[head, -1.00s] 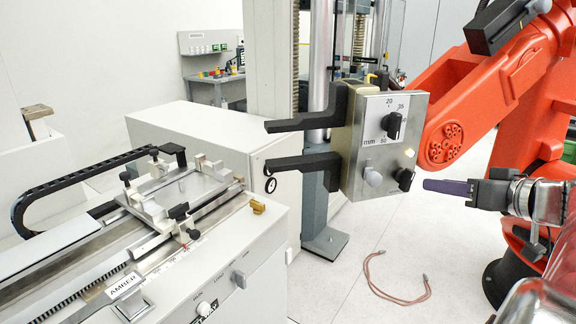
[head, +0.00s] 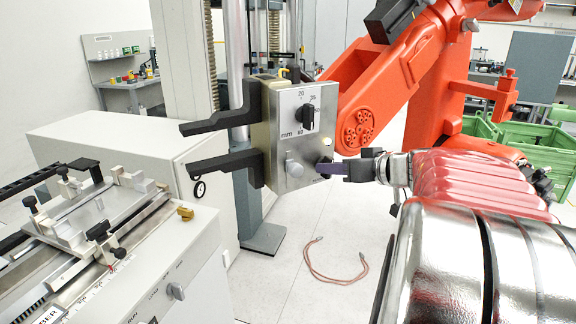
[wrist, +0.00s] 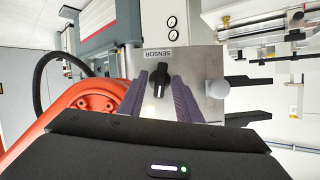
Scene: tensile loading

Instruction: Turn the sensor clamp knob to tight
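The sensor clamp knob (head: 324,165) is a black knob low on the right side of the grey control box (head: 284,140). In the wrist view the knob (wrist: 158,76) sits under the printed word SENSOR, its white mark pointing down and slightly left in the picture. My gripper (head: 336,169) is level with the knob, its purple fingers pointing at it from the right. In the wrist view my gripper (wrist: 160,80) is open, with one finger on each side of the knob and visible gaps. I cannot tell how far the tips reach past its face.
A round grey knob (head: 294,168) sits left of the sensor knob, and a black mm dial (head: 307,117) above it. Two black arms (head: 222,163) stick out left from the box. An orange robot arm (head: 400,80) stands close behind. A cable (head: 335,276) lies on the floor.

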